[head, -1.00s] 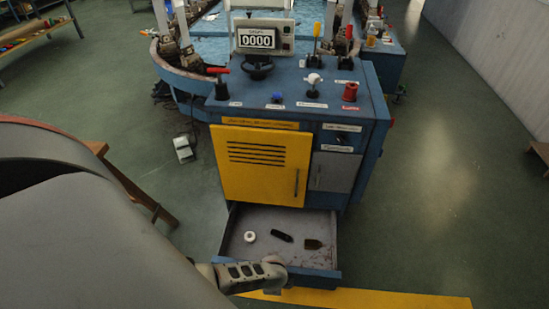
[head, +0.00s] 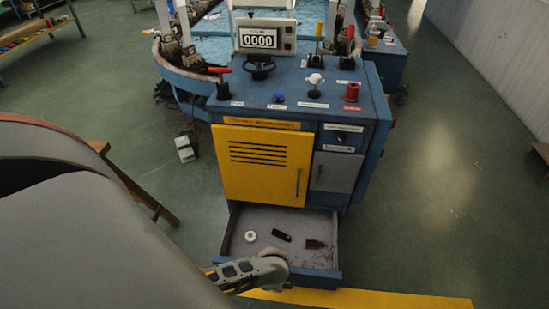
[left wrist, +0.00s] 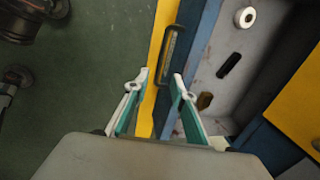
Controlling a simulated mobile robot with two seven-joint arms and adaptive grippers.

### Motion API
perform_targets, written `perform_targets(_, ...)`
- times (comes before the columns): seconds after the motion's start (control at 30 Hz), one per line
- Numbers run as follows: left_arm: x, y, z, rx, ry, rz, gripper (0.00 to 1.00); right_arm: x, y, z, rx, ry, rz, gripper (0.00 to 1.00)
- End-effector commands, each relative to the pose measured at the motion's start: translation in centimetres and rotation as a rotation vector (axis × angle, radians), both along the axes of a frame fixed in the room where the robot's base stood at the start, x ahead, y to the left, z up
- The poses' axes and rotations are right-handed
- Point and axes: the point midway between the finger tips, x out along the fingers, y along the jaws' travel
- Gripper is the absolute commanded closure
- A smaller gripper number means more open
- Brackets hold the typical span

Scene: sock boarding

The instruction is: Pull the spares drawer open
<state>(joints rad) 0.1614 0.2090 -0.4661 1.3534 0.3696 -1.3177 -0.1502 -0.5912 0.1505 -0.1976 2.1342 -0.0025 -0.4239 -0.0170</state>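The spares drawer (head: 320,227) is the open bottom drawer of the blue machine in the head view, pulled well out with its tray showing. Its blue front also shows in the left wrist view (left wrist: 204,38), with a dark bar handle (left wrist: 169,48) on it. My left gripper (left wrist: 160,80) is open and empty at the drawer front. The handle's near end appears between its fingertips; I cannot tell how far apart they are in depth. In the head view my left wrist covers part of the drawer's front edge, and the fingers are hidden. My right gripper is not in view.
Inside the drawer lie a white ring (head: 250,236), a black piece (head: 281,236) and a brown piece (head: 314,244). A yellow door (head: 262,165) and a grey door (head: 334,172) above are shut. A yellow stripe (head: 400,299) crosses the floor. Floor at right is clear.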

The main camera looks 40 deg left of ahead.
Motion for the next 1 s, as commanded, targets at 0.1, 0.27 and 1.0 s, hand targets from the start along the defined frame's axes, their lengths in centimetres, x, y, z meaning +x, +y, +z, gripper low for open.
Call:
perform_targets(0.1,-0.2,-0.2,1.2,-0.001,0.0,-0.001,0.75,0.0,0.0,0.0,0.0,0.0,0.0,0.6)
perform_targets(0.27,-0.4,-0.2,2.1,0.0,0.0,0.0,0.75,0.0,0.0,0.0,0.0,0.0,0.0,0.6)
perform_targets(1.0,-0.4,-0.3,2.3,0.0,0.0,-0.001,0.75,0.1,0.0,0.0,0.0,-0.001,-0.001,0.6)
